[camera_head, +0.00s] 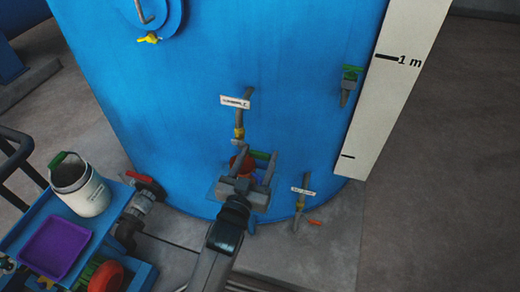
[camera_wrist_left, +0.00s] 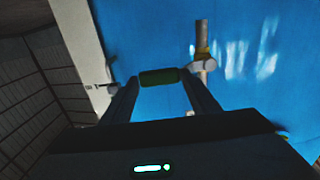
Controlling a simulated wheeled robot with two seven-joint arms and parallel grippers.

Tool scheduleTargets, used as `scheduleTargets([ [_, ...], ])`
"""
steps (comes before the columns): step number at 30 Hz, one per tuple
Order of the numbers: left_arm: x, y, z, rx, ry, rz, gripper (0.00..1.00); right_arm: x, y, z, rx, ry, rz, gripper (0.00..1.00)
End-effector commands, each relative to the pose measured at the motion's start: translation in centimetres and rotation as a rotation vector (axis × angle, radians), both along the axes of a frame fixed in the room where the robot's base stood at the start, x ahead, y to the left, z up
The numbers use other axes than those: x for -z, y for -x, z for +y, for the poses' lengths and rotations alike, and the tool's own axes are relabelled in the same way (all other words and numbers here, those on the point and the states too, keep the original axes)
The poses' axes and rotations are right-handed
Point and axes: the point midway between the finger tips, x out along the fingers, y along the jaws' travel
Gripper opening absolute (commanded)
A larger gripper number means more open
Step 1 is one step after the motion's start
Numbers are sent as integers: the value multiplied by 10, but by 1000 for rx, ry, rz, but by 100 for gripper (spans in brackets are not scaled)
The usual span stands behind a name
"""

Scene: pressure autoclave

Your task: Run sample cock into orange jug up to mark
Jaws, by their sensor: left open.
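The sample cock (camera_head: 239,133) comes out of the blue tank's lower wall below a white label, with a yellow collar on its pipe. It also shows in the left wrist view (camera_wrist_left: 202,52). Its green handle (camera_head: 262,155) lies between the fingertips of my left gripper (camera_head: 256,162); the wrist view shows the handle (camera_wrist_left: 158,77) across the gap. My left gripper is open around it; contact cannot be told. An orange-red object, apparently the orange jug (camera_head: 243,161), is below the cock, mostly hidden by my gripper. Its mark and level are not visible. My right gripper is out of view.
The blue tank (camera_head: 270,60) fills the middle. A second labelled cock (camera_head: 300,205) with an orange handle is right of my gripper. A green-handled valve (camera_head: 350,80) is higher up, beside a white scale board (camera_head: 400,80). A blue cart with a white bucket (camera_head: 85,195) and purple tray (camera_head: 55,248) stands left.

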Motion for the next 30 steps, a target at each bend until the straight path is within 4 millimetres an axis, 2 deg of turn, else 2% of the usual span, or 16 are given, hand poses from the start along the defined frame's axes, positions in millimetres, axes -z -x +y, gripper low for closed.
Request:
scheduleTargets([
  [6, -1, -14, -4, 0, 0, 0, 55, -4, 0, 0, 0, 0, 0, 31],
  [15, 0, -14, -5, 0, 0, 0, 55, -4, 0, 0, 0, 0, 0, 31],
  [17, 0, -14, -5, 0, 0, 0, 43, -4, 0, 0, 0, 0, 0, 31],
  [21, 0, -14, -5, 0, 0, 0, 9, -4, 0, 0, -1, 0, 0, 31],
  [22, 0, -14, -5, 0, 0, 0, 6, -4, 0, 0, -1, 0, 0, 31],
  [26, 3, -14, -5, 0, -29, -10, 7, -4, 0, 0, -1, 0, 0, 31],
  [30, 15, -15, -5, 0, -148, -47, 7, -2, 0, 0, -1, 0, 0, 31],
])
